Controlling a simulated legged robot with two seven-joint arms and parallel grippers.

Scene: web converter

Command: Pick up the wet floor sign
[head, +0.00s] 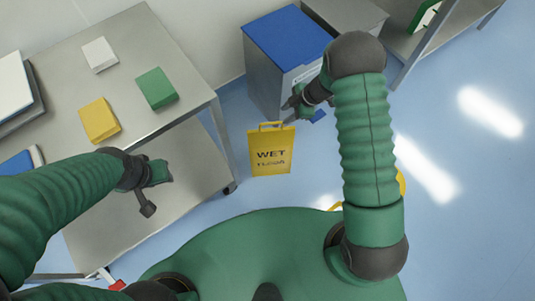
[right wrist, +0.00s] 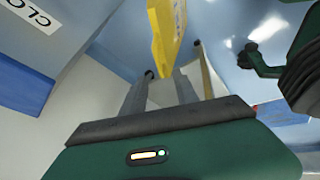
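The yellow wet floor sign (head: 271,155) stands on the blue floor in front of a blue-topped grey bin, with its handle at the top. My right gripper (head: 297,104) is just above and to the right of the handle in the head view. In the right wrist view, its two grey fingers (right wrist: 172,66) are apart, with a yellow part of the sign (right wrist: 164,35) beyond their tips; I see no grip on it. My left gripper (head: 157,186) is over the metal table's lower shelf, away from the sign; its finger opening is unclear.
A metal table (head: 150,45) at left holds yellow, green and white blocks. The blue-topped bin (head: 287,38) stands behind the sign, beside a grey unit (head: 350,12). Another yellow object (head: 402,183) is mostly hidden behind my right arm. Floor at right is clear.

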